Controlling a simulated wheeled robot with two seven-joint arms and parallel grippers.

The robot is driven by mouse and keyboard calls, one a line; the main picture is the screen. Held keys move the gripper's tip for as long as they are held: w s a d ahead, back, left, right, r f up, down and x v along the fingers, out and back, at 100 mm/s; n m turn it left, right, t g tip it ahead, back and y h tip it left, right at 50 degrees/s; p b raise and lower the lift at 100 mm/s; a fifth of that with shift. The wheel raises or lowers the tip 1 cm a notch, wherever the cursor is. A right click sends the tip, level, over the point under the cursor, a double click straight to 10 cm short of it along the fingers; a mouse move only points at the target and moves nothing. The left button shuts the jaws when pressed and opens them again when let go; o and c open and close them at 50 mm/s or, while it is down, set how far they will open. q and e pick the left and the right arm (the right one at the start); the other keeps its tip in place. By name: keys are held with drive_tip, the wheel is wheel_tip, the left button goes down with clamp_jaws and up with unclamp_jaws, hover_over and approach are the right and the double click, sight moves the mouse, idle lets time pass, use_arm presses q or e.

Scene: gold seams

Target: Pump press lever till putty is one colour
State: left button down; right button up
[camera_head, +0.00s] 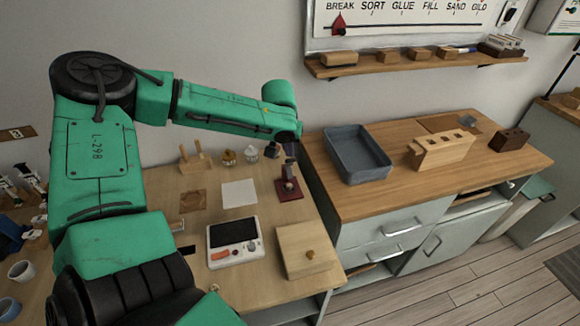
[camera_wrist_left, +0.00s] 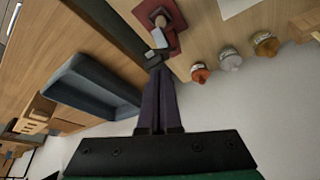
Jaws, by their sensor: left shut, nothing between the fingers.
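A small press on a dark red base (camera_head: 289,195) stands at the right side of the left-hand table. It also shows at the top of the wrist view, with its red base (camera_wrist_left: 174,16) and a rounded light-brown part. My left gripper (camera_head: 290,151) is shut and empty, pointing down just above and behind the press. In the wrist view its closed fingers (camera_wrist_left: 155,70) reach toward a pale grey part of the press (camera_wrist_left: 158,38). I cannot tell whether they touch it. The lever and any putty are not clearly distinguishable. My right gripper is not in view.
Lidded pots in gold (camera_head: 228,157), silver (camera_head: 250,151) and copper (camera_wrist_left: 200,73) stand beside the gripper. A white sheet (camera_head: 239,193), a screen device (camera_head: 235,239) and a wooden box (camera_head: 306,250) lie nearby. A blue-grey tray (camera_head: 357,153) sits on the right-hand cabinet.

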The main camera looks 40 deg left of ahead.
use_arm(q)
drive_tip(key=shift+r+p, duration=2.2)
drive_tip(key=shift+r, duration=0.5)
drive_tip(key=shift+f, duration=0.1)
